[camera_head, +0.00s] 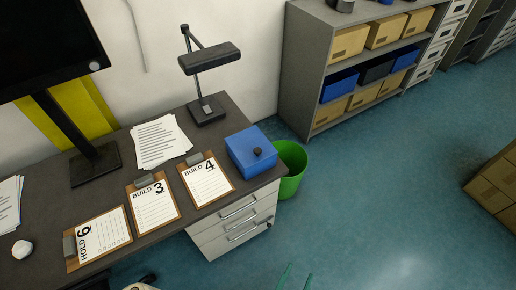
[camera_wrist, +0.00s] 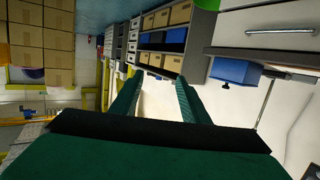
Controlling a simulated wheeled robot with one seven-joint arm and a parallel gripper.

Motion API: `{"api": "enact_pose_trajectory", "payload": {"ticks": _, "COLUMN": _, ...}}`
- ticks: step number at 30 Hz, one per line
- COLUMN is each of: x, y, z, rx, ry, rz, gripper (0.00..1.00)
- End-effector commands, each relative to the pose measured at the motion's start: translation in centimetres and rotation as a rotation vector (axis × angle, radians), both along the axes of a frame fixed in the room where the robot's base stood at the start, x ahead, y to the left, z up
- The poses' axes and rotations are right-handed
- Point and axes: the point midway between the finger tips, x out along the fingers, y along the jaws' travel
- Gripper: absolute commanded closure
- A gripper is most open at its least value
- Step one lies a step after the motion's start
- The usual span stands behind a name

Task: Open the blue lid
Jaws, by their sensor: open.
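The blue box with its blue lid (camera_head: 250,145) sits on the right end of the dark desk. The lid is shut and has a black round knob (camera_head: 258,152) on top. In the wrist view, the box (camera_wrist: 236,72) appears upside down at the right, with the knob (camera_wrist: 226,85) pointing down. My gripper (camera_head: 297,274) shows only its green fingertips at the bottom edge of the head view, in front of the desk and well apart from the box. In the wrist view, its two fingers (camera_wrist: 157,82) are spread with nothing between them.
Clipboards (camera_head: 207,184), papers (camera_head: 160,141), a black lamp (camera_head: 207,110) and a monitor (camera_head: 45,45) are on the desk (camera_head: 115,180). A green bin (camera_head: 291,170) stands beside the desk's right end. Shelves (camera_head: 310,60) stand behind. The blue floor at right is open, with cardboard boxes (camera_head: 497,188) at the edge.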

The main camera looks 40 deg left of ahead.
Motion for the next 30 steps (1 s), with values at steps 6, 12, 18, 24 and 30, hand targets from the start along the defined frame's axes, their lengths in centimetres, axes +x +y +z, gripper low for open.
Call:
{"api": "enact_pose_trajectory", "payload": {"ticks": 6, "x": 7.4, "y": 4.7, "z": -2.1, "rx": 0.012, "ry": -0.026, "rz": 0.146, "gripper": 0.58}}
{"api": "enact_pose_trajectory", "payload": {"ticks": 12, "x": 13.5, "y": 11.3, "z": -2.1, "rx": 0.036, "ry": -0.062, "rz": 0.307, "gripper": 0.58}}
{"api": "enact_pose_trajectory", "payload": {"ticks": 18, "x": 18.2, "y": 19.4, "z": 0.0, "rx": 0.076, "ry": -0.118, "rz": 0.478, "gripper": 0.58}}
{"api": "enact_pose_trajectory", "payload": {"ticks": 24, "x": 20.5, "y": 25.4, "z": 2.5, "rx": 0.109, "ry": -0.17, "rz": 0.6, "gripper": 0.58}}
{"api": "enact_pose_trajectory", "payload": {"ticks": 30, "x": 21.2, "y": 27.7, "z": 3.6, "rx": 0.124, "ry": -0.191, "rz": 0.644, "gripper": 0.58}}
